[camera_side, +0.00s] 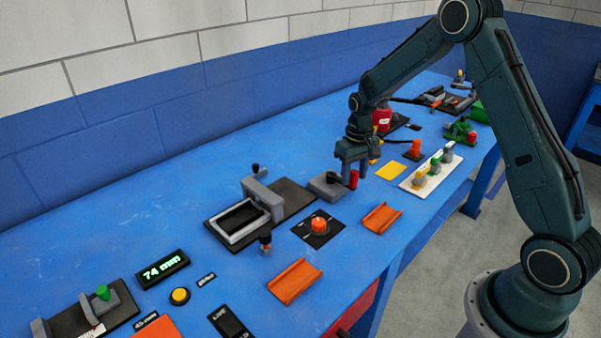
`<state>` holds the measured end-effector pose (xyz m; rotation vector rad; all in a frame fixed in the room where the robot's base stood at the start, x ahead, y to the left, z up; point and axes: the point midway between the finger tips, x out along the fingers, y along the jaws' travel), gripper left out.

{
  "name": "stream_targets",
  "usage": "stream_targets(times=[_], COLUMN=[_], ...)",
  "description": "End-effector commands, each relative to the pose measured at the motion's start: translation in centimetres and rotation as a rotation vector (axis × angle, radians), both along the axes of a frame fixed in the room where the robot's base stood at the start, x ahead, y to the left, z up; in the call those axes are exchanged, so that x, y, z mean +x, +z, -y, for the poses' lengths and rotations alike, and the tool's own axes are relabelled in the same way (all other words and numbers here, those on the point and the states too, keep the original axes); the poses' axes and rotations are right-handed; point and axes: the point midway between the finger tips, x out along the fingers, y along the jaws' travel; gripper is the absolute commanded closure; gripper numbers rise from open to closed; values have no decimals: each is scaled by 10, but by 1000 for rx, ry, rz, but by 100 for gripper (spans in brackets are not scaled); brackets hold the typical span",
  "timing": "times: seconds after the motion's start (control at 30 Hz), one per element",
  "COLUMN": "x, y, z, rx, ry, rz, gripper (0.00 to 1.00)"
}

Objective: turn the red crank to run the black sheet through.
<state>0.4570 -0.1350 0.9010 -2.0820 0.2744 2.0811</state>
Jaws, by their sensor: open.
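My gripper (351,170) points down over the middle of the bench, with its jaws open. A small upright red cylinder (353,180), which looks like the grip of the red crank, stands right below and between the fingers. I cannot tell whether they touch it. Beside it on the left is a grey block (324,188) with a black knob. A flat black base (293,194) carrying a grey frame and clamp lies further left. I cannot make out for sure which dark piece is the black sheet.
Two orange trays (382,218) and an orange knob on a black plate (319,225) lie in front. A white strip with several coloured knobs (431,170) and a yellow square (391,171) are to the right. A red canister (382,118) stands behind my gripper. The bench's back left is clear.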

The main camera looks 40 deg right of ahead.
Motion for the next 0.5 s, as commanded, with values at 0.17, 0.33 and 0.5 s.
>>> stream_targets(times=[0.17,0.33,0.5], x=[0,0,0], y=[-3,-3,-3], z=[0,0,0], rx=[0,0,0], ry=[0,0,0], rz=[-1,-1,0], gripper=[57,57,88])
